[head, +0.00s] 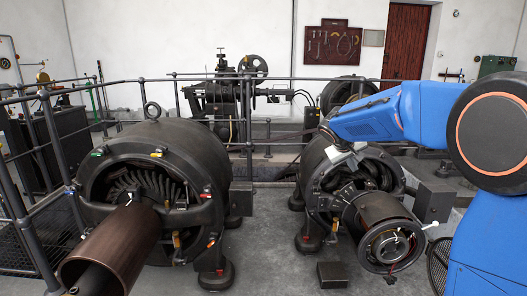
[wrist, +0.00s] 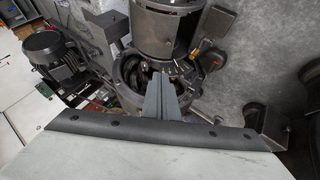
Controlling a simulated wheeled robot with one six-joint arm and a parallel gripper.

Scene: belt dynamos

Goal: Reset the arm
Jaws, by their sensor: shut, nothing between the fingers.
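My blue arm comes in from the right in the head view and bends down over the right dynamo (head: 318,178). My gripper (head: 350,160) shows small and grey below its end, in front of that dynamo's upper part. In the wrist view my gripper (wrist: 162,80) has its grey fingers together with nothing between them. They point toward the dynamo's ring-shaped housing (wrist: 128,70) and its cylindrical end (wrist: 168,28). I cannot tell whether the fingertips touch the dynamo.
The left dynamo (head: 170,140) has a long brown cylinder (head: 112,250) reaching forward. Dark railings (head: 205,80) run behind and to the left. A dark block (head: 332,274) lies on the grey floor between the machines. A tool board (head: 333,46) hangs on the back wall.

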